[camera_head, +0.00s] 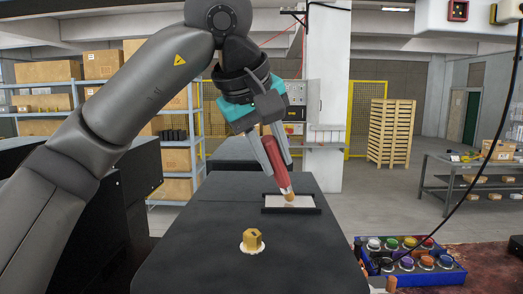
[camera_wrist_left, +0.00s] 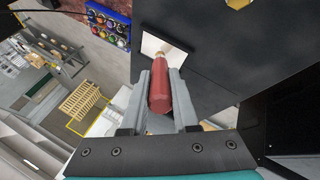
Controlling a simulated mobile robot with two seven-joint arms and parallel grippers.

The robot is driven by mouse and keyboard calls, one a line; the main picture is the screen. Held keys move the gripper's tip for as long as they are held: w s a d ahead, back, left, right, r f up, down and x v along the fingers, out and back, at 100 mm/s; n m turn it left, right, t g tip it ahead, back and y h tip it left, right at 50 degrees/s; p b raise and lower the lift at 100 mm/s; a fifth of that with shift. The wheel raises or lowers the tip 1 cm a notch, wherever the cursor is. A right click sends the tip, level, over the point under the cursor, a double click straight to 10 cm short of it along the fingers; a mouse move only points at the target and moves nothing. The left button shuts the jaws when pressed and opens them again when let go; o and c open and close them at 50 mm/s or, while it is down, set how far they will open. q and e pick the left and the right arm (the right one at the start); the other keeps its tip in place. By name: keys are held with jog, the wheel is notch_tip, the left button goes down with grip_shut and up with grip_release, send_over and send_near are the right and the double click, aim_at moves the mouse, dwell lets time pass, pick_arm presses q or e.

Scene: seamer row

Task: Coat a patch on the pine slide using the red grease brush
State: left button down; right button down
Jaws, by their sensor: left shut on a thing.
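The red grease brush (camera_head: 277,165) is held between the fingers of my left gripper (camera_head: 280,169), tilted with its tan tip down. The brush also shows in the left wrist view (camera_wrist_left: 161,92), its tip pointing at a pale plate. That plate, which looks like the pine slide (camera_head: 302,203), lies in a shallow black tray (camera_head: 292,211) on the dark bench top. In the left wrist view the slide (camera_wrist_left: 152,45) is bare-looking and pale. The brush tip is over or at the slide; I cannot tell whether they touch. My right gripper is not in view.
A brass hex piece (camera_head: 252,239) stands on a pale round base nearer on the dark bench (camera_head: 200,240). A blue crate (camera_head: 437,277) of jars with coloured lids sits at the right. A dark cable hangs at the right. The bench between tray and hex piece is clear.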

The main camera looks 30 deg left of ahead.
pick_arm(q)
jog(key=w+d+p, duration=0.2)
jog(key=d, duration=0.2)
jog(key=s+a+b, duration=0.1)
jog(key=s+a, duration=0.2)
jog(key=a, duration=0.4)
jog(key=shift+s+a+f+b, duration=0.15)
jog(key=shift+s+a+b, duration=0.15)
jog(key=shift+s+a, duration=0.1)
dwell(0.5)
notch_tip(320, 180, up, 6)
jog(key=p, duration=0.6)
dwell(0.4)
notch_tip(320, 180, up, 3)
jog(key=p, duration=0.3)
dwell(1.1)
